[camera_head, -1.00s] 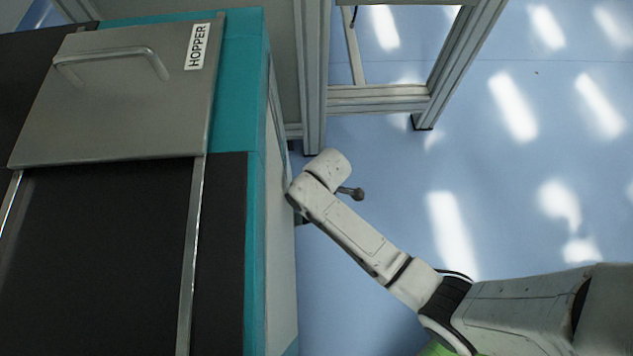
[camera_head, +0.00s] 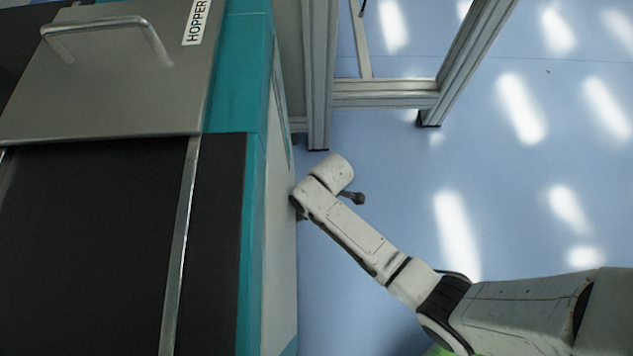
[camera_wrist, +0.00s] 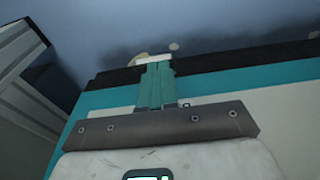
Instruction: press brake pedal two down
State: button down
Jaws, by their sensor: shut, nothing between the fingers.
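No brake pedal can be made out clearly in either view. In the head view my arm reaches down beside the right side wall of the hopper machine (camera_head: 281,240), and my gripper is hidden beneath the arm. In the wrist view my gripper (camera_wrist: 154,62) shows as two green fingers close together, shut and empty, beyond a dark bolted bar. The fingers point toward the dark lower edge (camera_wrist: 225,63) of a teal and white machine panel. Whether they touch anything there cannot be told.
A grey metal frame (camera_head: 385,94) stands on the floor behind my arm. A lid with a handle (camera_head: 110,90) tops the machine. The blue floor (camera_head: 500,190) to the right is clear. In the wrist view a pale structure (camera_wrist: 20,65) stands at left.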

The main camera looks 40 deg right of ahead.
jog(key=shift+s+d+f+y, duration=0.2)
jog(key=shift+s+d+y, duration=0.1)
jog(key=shift+y, duration=0.1)
notch_tip(320, 180, down, 6)
jog(key=s+d+t+y+b, duration=0.2)
jog(key=d+t+y, duration=0.1)
jog(key=shift+r+y+b, duration=0.25)
jog(key=shift+y+b, duration=0.05)
dwell(0.5)
jog(key=shift+r, duration=0.1)
dwell(0.4)
